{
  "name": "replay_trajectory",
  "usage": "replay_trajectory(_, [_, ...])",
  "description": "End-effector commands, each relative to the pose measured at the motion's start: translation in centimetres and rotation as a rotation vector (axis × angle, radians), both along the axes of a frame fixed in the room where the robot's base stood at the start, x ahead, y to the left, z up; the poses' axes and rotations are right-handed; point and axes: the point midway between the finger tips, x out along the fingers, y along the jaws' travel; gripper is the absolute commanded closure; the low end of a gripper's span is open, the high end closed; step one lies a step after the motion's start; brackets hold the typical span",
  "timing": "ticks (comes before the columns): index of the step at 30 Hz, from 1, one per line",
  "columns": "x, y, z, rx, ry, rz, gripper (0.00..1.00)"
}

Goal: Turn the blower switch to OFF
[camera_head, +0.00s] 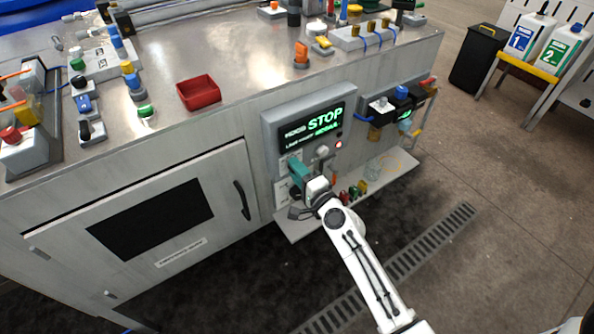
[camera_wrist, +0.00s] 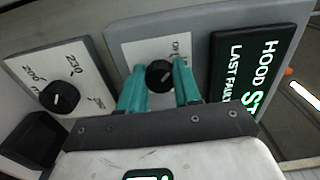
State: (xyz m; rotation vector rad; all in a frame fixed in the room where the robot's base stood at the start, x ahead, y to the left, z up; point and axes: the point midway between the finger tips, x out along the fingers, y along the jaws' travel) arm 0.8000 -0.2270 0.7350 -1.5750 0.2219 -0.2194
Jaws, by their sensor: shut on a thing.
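A black rotary knob (camera_wrist: 159,75) sits on a white label plate (camera_wrist: 140,50) in the wrist view. Small lettering beside it is partly visible, but I cannot read the switch position surely. My gripper (camera_wrist: 160,82) has its teal fingers on both sides of this knob and is shut on it. In the head view my gripper (camera_head: 298,170) is at the lower left of the grey control panel (camera_head: 270,128), and its fingers hide the knob. The lit display (camera_head: 315,122) above reads STOP in green; the same display (camera_wrist: 250,75) shows sideways in the wrist view.
Another black knob (camera_wrist: 58,97) with numbers around it is close to the left finger in the wrist view. A small shelf (camera_head: 385,170) with coloured parts lies right of my gripper. A cabinet door handle (camera_head: 242,200) is to the left.

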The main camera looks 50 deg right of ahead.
Motion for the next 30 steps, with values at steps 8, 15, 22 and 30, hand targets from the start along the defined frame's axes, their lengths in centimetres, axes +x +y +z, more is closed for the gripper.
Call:
replay_trajectory(8, [0.0,0.1,-0.1,0.000,0.002,0.002,0.52])
replay_trajectory(15, [0.0,0.0,-0.1,0.000,0.001,0.001,0.42])
replay_trajectory(22, [-0.7,0.2,-0.2,0.001,0.002,0.001,0.42])
replay_trajectory(30, [-5.1,1.5,-0.4,0.000,0.004,0.001,0.42])
